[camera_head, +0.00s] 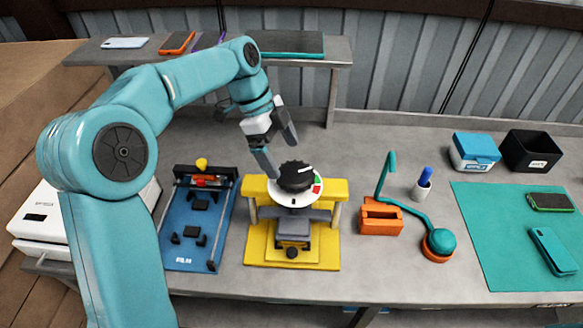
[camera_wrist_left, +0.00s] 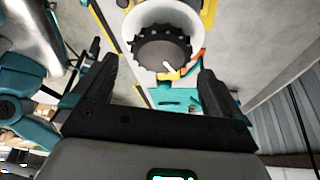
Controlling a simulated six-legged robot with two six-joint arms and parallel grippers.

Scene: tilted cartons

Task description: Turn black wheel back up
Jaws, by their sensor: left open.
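The black wheel (camera_head: 296,177) is a ribbed knob on a white disc (camera_head: 283,199) with a red and a green mark at its right side. A white line on the wheel's top points to the right and slightly up. The disc sits on a yellow stand (camera_head: 258,250) with a grey block in its middle. My left gripper (camera_head: 277,153) is open and empty, just above and behind the wheel. In the left wrist view the wheel (camera_wrist_left: 160,47) shows beyond and between the open fingers, apart from them. My right gripper is not in view.
A blue film jig (camera_head: 185,240) stands left of the stand. An orange block (camera_head: 380,219) and a teal lamp (camera_head: 438,242) stand to its right. A pen cup (camera_head: 421,188), blue box (camera_head: 474,152), black bin (camera_head: 530,150) and green mat (camera_head: 500,240) lie farther right. A shelf (camera_head: 340,52) runs behind.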

